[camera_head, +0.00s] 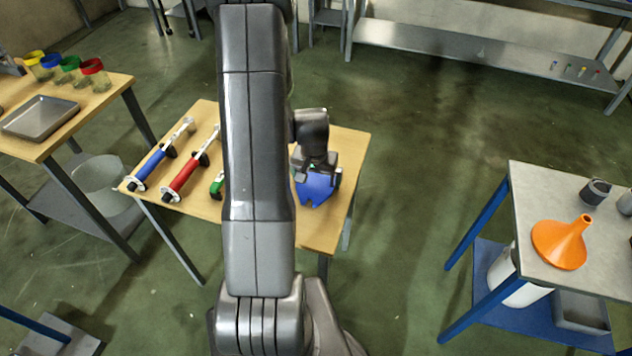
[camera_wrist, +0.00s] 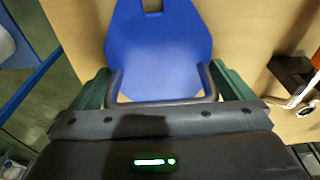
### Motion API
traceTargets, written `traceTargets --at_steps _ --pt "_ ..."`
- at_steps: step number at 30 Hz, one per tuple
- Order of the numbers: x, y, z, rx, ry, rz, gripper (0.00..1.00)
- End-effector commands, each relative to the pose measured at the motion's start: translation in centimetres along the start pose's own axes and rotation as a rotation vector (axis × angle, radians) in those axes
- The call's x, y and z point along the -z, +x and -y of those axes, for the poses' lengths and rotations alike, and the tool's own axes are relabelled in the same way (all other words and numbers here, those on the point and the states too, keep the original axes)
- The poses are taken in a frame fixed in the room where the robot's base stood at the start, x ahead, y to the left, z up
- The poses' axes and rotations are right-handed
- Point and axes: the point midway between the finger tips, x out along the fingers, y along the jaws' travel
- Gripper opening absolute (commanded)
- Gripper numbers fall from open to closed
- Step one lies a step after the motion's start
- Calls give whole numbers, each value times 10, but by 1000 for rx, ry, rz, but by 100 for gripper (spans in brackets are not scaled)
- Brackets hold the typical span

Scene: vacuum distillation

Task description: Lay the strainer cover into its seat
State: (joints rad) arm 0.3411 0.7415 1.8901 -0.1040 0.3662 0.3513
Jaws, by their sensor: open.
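A flat blue piece (camera_head: 315,188) with a notched edge lies under my gripper at the right side of the wooden table. It may be the strainer cover, but I cannot tell for sure. In the wrist view the blue piece (camera_wrist: 158,45) shows a slot at its far end and tapers there. My gripper (camera_head: 318,168) is open above the blue piece, with its dark green fingers (camera_wrist: 163,86) on either side of the near end. I cannot tell whether they touch it. I cannot make out the seat in either view.
The wooden table (camera_head: 325,235) also holds blue (camera_head: 150,165), red (camera_head: 184,176) and partly hidden green (camera_head: 217,184) handled tools. A grey-topped table (camera_head: 535,195) at right bears an orange funnel (camera_head: 562,245) and a dark cup (camera_head: 596,191). A metal tray (camera_head: 40,117) and several coloured-lid jars stand at left.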

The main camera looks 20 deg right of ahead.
Motion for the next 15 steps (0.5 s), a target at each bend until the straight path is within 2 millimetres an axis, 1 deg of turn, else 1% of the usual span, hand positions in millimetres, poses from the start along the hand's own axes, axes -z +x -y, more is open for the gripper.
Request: traceTargets --at_steps 3,4,13,14,15 --pt "0 0 0 0 0 0 100" --pt "0 0 0 0 0 0 96" --pt "0 0 0 0 -1 0 37" --pt "0 0 0 0 -1 0 32" --pt "1 -1 0 0 -1 -2 32"
